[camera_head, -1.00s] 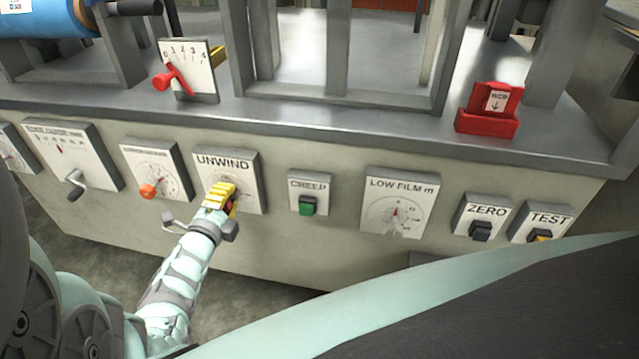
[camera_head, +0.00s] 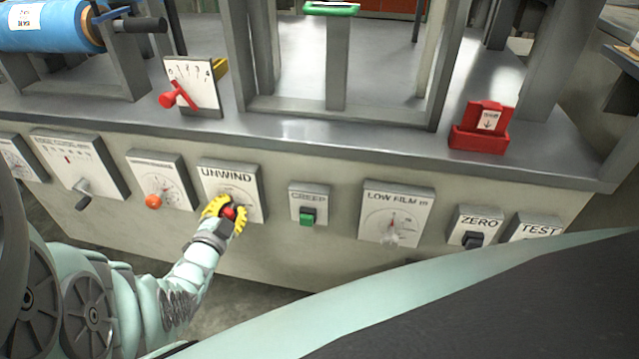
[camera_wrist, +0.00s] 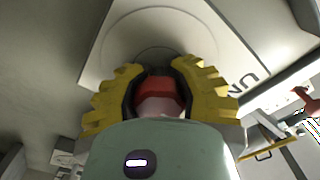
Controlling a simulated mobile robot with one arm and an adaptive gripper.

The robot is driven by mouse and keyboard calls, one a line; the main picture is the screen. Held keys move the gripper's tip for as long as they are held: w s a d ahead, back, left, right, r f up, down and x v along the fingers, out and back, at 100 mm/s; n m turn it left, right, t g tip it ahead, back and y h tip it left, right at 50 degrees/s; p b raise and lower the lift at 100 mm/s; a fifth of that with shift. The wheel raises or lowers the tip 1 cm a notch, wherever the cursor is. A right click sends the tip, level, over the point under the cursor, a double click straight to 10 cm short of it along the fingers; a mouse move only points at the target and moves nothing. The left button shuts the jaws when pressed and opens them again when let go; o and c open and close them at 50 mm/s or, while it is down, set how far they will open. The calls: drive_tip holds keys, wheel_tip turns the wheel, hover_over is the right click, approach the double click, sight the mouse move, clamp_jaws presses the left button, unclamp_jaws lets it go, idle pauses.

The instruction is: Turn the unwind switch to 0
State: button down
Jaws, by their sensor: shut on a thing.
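The unwind panel (camera_head: 250,190) is a pale plate marked UNWIND on the front of the machine; it also fills the upper middle of the wrist view (camera_wrist: 108,62). Its switch has a red knob (camera_head: 229,212), which also shows in the wrist view (camera_wrist: 160,97). My gripper (camera_head: 226,209) has yellow ridged fingers and is shut on the red knob, one finger on each side. In the wrist view my gripper (camera_wrist: 161,90) hides the knob's lower part. The switch's setting cannot be read, as the fingers cover the dial's marks.
A dial with an orange knob (camera_head: 153,202) is left of the unwind panel, and a crank handle (camera_head: 83,196) is further left. The creep panel with a green button (camera_head: 307,218) and the low film dial (camera_head: 395,215) are to the right. A red lever (camera_head: 172,98) stands above.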

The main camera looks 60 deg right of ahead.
drive_tip(key=shift+d+r+n, duration=0.15)
drive_tip(key=shift+r+n, duration=0.35)
drive_tip(key=shift+n, duration=0.1)
drive_tip(key=c, duration=1.3)
unclamp_jaws()
drive_tip(key=shift+f, duration=0.1)
drive_tip(key=o, duration=0.3)
drive_tip(key=shift+s+a+f, duration=0.1)
drive_tip(key=shift+a+f, duration=0.15)
drive_tip(key=shift+a, duration=0.15)
drive_tip(key=o, duration=0.5)
drive_tip(key=shift+f, duration=0.15)
drive_tip(key=shift+a, duration=0.1)
drive_tip(key=shift+s+a+f, duration=0.15)
drive_tip(key=shift+s+a, duration=0.1)
drive_tip(key=shift+a, duration=0.3)
drive_tip(key=shift+v, duration=5.3)
